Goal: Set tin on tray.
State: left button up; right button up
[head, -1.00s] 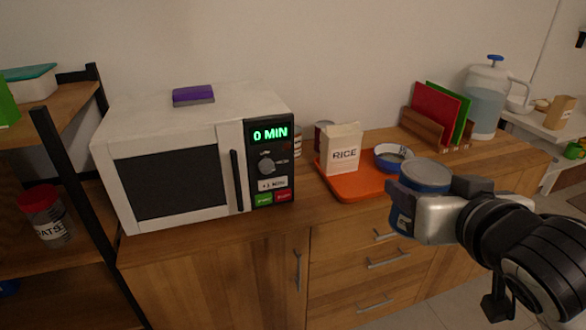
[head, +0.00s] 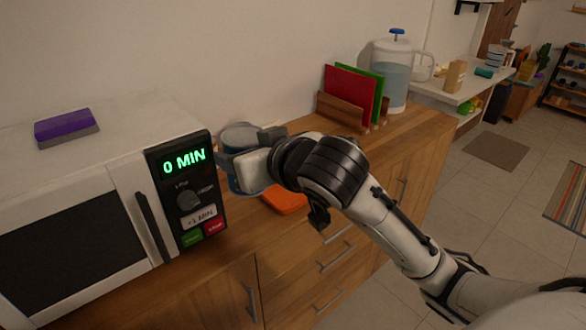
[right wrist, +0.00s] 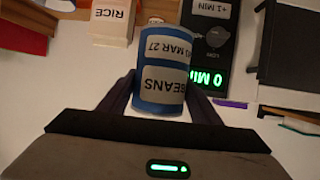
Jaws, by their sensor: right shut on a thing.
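My right gripper (head: 250,165) is shut on a blue tin (head: 240,136) with a grey lid. In the head view it holds the tin just right of the microwave, overlapping the tray area. The right wrist view shows the tin (right wrist: 161,72) between both fingers, its BEANS label upside down. The orange tray (head: 286,200) is mostly hidden behind my gripper and arm; only its front corner shows. I cannot tell the tin's height above it. My left gripper is not in view.
The microwave (head: 110,205) with a purple sponge (head: 66,127) on top stands at left. A RICE box (right wrist: 113,20) shows in the right wrist view. A wooden rack with red and green boards (head: 350,97) and a water jug (head: 392,75) stand at the counter's far end.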

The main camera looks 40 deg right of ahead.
jog(key=w+d+f, duration=0.4)
jog(key=w+d, duration=0.2)
jog(key=m+h+b, duration=0.1)
jog(key=h+b, duration=0.1)
send_over(291, 193)
notch_tip(291, 193, down, 9)
notch_tip(291, 193, down, 5)
jog(key=shift+f, duration=0.1)
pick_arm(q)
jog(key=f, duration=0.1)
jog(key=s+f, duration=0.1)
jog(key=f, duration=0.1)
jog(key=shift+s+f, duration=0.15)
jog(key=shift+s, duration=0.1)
pick_arm(e)
jog(key=shift+f, duration=0.2)
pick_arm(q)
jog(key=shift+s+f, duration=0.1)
pick_arm(e)
jog(key=o, duration=1.4)
jog(key=shift+f, duration=0.1)
